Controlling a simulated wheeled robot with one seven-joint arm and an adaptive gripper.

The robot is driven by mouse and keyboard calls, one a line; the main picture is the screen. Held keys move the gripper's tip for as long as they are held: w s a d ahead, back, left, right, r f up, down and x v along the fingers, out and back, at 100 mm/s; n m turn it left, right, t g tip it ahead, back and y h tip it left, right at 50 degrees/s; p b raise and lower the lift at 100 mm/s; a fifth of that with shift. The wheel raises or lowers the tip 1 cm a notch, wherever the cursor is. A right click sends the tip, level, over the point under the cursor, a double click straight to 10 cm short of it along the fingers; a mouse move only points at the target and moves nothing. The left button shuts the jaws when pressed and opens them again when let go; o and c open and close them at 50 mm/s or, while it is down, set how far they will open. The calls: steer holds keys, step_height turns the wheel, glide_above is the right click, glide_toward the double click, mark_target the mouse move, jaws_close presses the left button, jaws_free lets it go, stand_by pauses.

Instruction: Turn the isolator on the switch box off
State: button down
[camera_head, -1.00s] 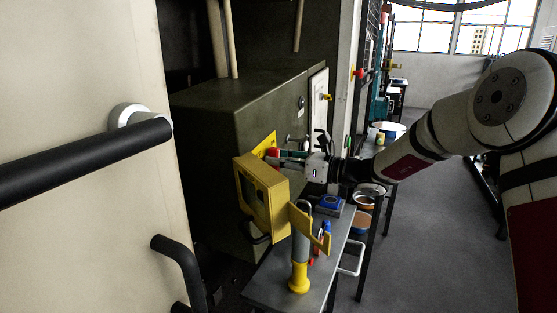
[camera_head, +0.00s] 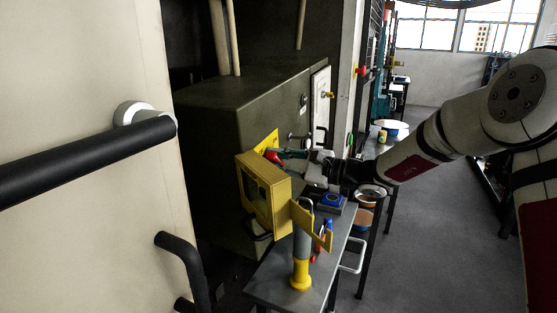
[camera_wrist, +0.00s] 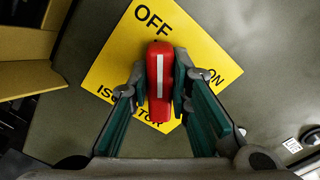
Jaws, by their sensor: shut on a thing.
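The isolator handle (camera_wrist: 159,105) is red with a white stripe along it. It sits on a yellow plate (camera_wrist: 110,62) marked OFF, ON and ISOLATOR. In the wrist view the handle's upper end points just right of OFF, and ON lies to its right. My gripper (camera_wrist: 160,90) is shut on the handle, one finger on each side. In the head view the plate (camera_head: 265,143) is on the dark green box (camera_head: 240,105), and my gripper (camera_head: 284,158) reaches it from the right. The plate's middle is hidden behind the handle.
A grey table (camera_head: 262,286) holds a yellow-based post (camera_head: 301,270) and a blue item (camera_head: 331,200). A pale panel with a black bar (camera_head: 75,165) fills the left.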

steer(key=shift+f+n, duration=0.1)
steer(key=shift+n, duration=0.4)
steer(key=c, duration=1.5)
jaws_free()
steer(key=shift+s+d, duration=0.1)
steer(key=v, duration=1.1)
steer(key=shift+s+d, duration=0.1)
steer(key=shift+d, duration=0.3)
